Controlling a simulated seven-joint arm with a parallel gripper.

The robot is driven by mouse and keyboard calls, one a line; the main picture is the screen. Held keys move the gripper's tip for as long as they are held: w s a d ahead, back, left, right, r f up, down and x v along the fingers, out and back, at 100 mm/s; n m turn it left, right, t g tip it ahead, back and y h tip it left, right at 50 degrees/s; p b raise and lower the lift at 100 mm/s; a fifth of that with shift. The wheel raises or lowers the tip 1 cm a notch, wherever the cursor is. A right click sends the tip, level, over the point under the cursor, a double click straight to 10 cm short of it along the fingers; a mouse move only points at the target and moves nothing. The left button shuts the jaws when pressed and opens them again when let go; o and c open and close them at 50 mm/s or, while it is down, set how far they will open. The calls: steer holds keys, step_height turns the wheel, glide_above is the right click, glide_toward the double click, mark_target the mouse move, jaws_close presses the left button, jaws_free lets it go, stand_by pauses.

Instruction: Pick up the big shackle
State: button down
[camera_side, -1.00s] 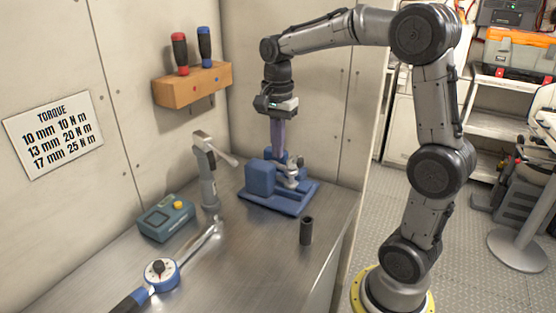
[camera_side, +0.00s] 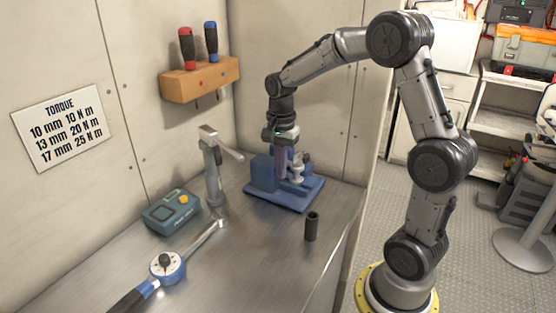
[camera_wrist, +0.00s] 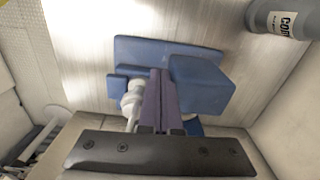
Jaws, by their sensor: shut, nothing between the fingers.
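I cannot make out any shackle in either view. My gripper (camera_side: 281,172) is shut and empty, its long purple fingers pointing down at the blue fixture (camera_side: 290,203) at the back of the metal bench. In the wrist view the fingers (camera_wrist: 160,95) are together in front of the fixture (camera_wrist: 200,85), between its blue block and a pale metal part (camera_wrist: 132,100). The metal part (camera_side: 298,168) stands just right of the fingers in the side view. The fingers hide part of the fixture, and I cannot tell whether they touch it.
A grey upright post with a side lever (camera_side: 212,170), a teal box (camera_side: 171,212), a torque wrench (camera_side: 167,267) and a black socket (camera_side: 312,227) are on the bench. Screwdrivers sit in a wooden wall rack (camera_side: 200,80). The front middle of the bench (camera_side: 255,265) is clear.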

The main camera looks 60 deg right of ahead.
steer(key=shift+w+d, duration=0.1)
steer(key=shift+d, duration=1.1)
steer(key=shift+d, duration=1.15)
